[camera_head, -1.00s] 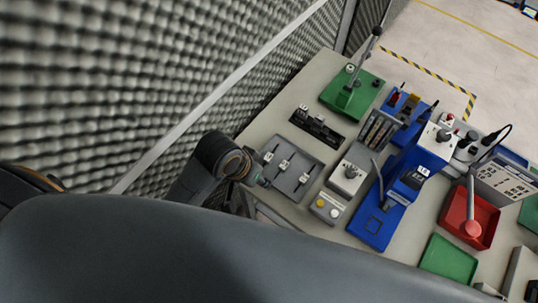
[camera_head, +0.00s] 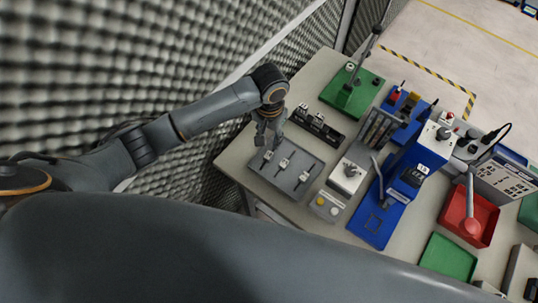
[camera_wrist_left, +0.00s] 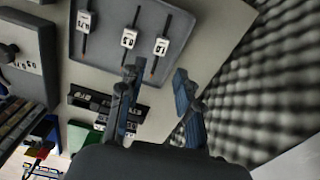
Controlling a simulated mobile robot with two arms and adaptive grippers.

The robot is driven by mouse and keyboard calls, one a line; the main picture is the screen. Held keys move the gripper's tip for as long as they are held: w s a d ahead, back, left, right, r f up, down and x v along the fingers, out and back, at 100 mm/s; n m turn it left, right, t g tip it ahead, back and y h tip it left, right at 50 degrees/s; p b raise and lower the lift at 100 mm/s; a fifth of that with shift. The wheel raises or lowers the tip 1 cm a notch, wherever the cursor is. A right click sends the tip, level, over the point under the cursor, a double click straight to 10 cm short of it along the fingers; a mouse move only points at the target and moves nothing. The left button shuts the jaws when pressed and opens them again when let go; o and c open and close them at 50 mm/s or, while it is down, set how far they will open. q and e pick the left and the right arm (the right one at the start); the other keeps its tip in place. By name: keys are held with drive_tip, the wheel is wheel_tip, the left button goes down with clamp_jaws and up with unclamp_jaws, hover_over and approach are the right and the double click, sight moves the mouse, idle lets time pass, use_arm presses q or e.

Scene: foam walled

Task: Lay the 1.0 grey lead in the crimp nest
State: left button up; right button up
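Three thin dark leads with white number tags lie apart in a grey tray (camera_head: 293,190); their tags show in the head view at the left (camera_head: 268,156), middle (camera_head: 283,163) and right (camera_head: 303,177). The wrist view shows the same tray (camera_wrist_left: 108,14) and tags (camera_wrist_left: 161,46); I cannot surely read which is 1.0. My left gripper (camera_head: 266,143) is over the tray's far left edge. In the wrist view its two blue-padded fingers (camera_wrist_left: 155,76) are apart with nothing between them. A blue press (camera_head: 376,228) stands to the right; the crimp nest cannot be made out. My right gripper is not in view.
A black block (camera_head: 318,128) sits behind the tray. A grey box with a knob (camera_head: 347,178) and a button box (camera_head: 327,207) stand right of it. A green base with a post (camera_head: 352,92) is at the back. A foam wall (camera_head: 130,75) runs close along the left.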

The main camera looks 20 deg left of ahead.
use_arm(q)
hover_over(269, 154)
wheel_tip(269, 154, down, 5)
drive_tip(key=shift+d+r, duration=0.1)
wheel_tip(269, 154, down, 5)
drive_tip(key=shift+f+b, duration=0.15)
drive_tip(key=shift+b, duration=0.3)
clamp_jaws()
